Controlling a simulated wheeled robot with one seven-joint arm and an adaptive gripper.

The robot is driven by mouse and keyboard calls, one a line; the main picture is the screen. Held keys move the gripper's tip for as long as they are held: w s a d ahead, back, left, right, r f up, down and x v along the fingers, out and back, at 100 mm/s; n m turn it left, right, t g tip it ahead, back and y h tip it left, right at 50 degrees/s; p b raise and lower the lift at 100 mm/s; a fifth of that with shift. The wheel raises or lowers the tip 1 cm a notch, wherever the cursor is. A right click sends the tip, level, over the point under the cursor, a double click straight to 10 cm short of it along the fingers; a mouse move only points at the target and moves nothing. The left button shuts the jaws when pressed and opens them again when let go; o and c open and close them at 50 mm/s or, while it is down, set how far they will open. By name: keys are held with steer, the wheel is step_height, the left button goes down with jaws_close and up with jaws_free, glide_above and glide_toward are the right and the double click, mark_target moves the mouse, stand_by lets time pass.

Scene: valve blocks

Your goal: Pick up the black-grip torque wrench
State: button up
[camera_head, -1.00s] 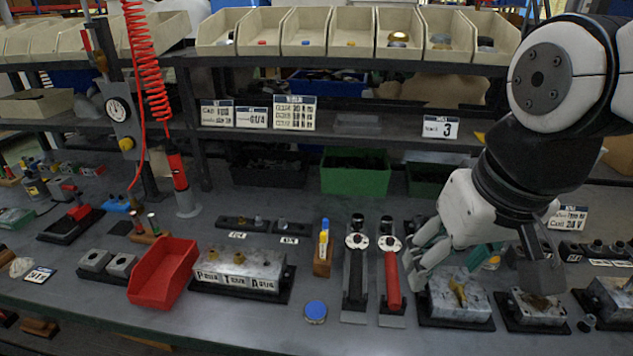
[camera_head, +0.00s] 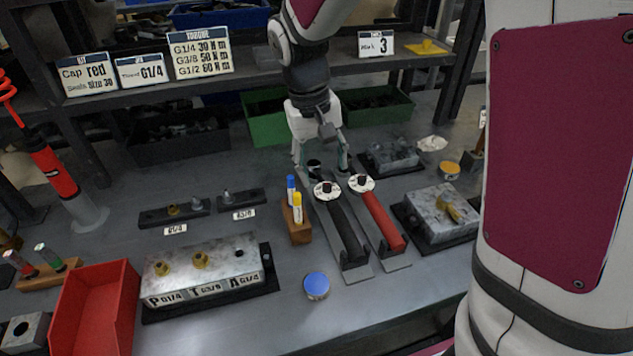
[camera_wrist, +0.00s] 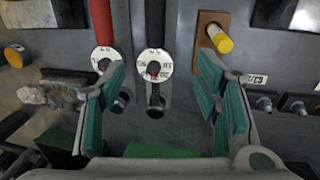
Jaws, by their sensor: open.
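The black-grip torque wrench (camera_head: 345,228) lies in a stand on the bench, its round white dial end pointing away from me. The red-grip torque wrench (camera_head: 384,220) lies in a like stand just to its right. My gripper (camera_head: 321,165) is open and empty, pointing down around the far, dial end of the black-grip wrench. In the wrist view, the black-grip wrench's dial (camera_wrist: 154,66) shows between the two teal-padded fingers of my gripper (camera_wrist: 162,92). The left finger is close to the red-grip wrench's dial (camera_wrist: 104,60). I cannot tell whether either finger touches anything.
A wooden block with blue and yellow markers (camera_head: 298,230) stands close left of the black-grip wrench. A valve block (camera_head: 438,210) sits right of the red one. A green bin (camera_head: 266,120) and shelf posts stand behind. A blue-topped round tin (camera_head: 316,285) is in front.

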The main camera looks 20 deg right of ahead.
mark_target(333, 202)
steer(key=f, duration=0.2)
steer(key=d+f, duration=0.1)
steer(key=f, duration=0.2)
steer(key=f+b, duration=0.1)
steer(key=f, duration=0.1)
steer(key=shift+d+f, duration=0.15)
steer(key=shift+f, duration=0.1)
steer(key=shift+s+d+f+b, duration=0.1)
steer(key=shift+d+f, duration=0.15)
steer(key=shift+f, duration=0.6)
steer(key=shift+s+d+f+b, duration=0.1)
steer(key=shift+d+f+b, duration=0.1)
steer(key=shift+f, duration=0.7)
steer(key=shift+d+f+b, duration=0.1)
steer(key=shift+d+f, duration=0.15)
steer(key=shift+f, duration=0.6)
jaws_close()
